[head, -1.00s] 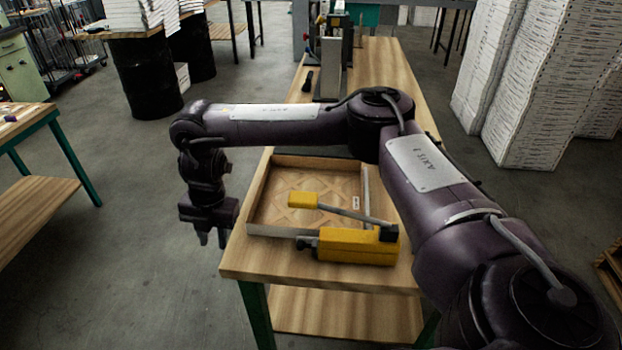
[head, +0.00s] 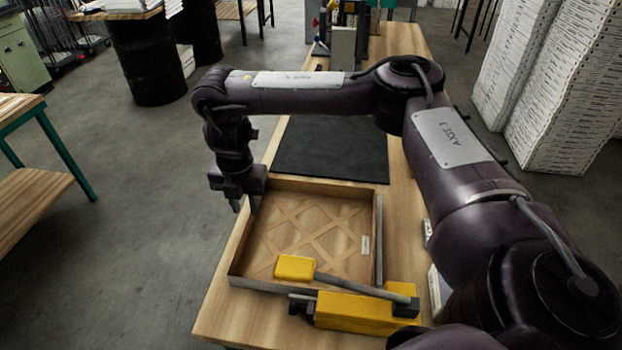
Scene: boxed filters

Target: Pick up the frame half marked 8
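A shallow brown frame half (head: 374,240) lies on the wooden workbench, with a diagonal lattice across it. A small white label (head: 365,245) is at its right side; its mark is too small to read. My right gripper (head: 245,206) points down at the frame half's far left corner, by the left wall. Its two fingers show a gap between them, with nothing seen held. Whether a finger touches the wall, I cannot tell. My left gripper is out of view.
A yellow tool with a grey lever (head: 362,312) sits at the frame's near edge, its yellow pad (head: 295,267) over the lattice. A black mat (head: 330,150) lies behind the frame. Stacks of white boxed filters (head: 570,90) stand right. Open floor lies left.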

